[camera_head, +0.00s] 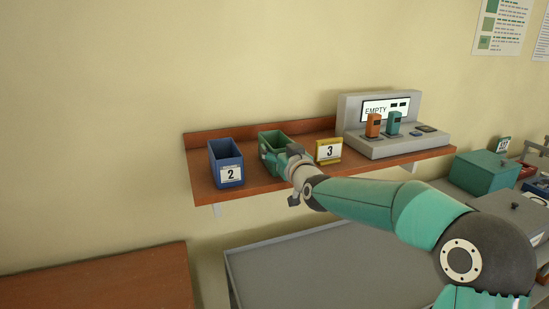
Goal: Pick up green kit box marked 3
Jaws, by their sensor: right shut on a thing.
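A green open-topped box (273,138) stands on the brown wall shelf (262,187), between a blue box and a yellow item. My right gripper (276,158) is at the green box's front right side, shut on it. The gripper and wrist cover part of the box, and I see no number on it. The label with a 3 that I can see is on the yellow item (328,161), just right of my wrist. My left gripper is not in view.
A blue box marked 2 (225,164) stands at the shelf's left. A grey device (385,146) with an "EMPTY" screen and orange and green upright pieces stands at its right. Below are a grey table (320,270), a brown surface (100,280) and a closed green box (487,172).

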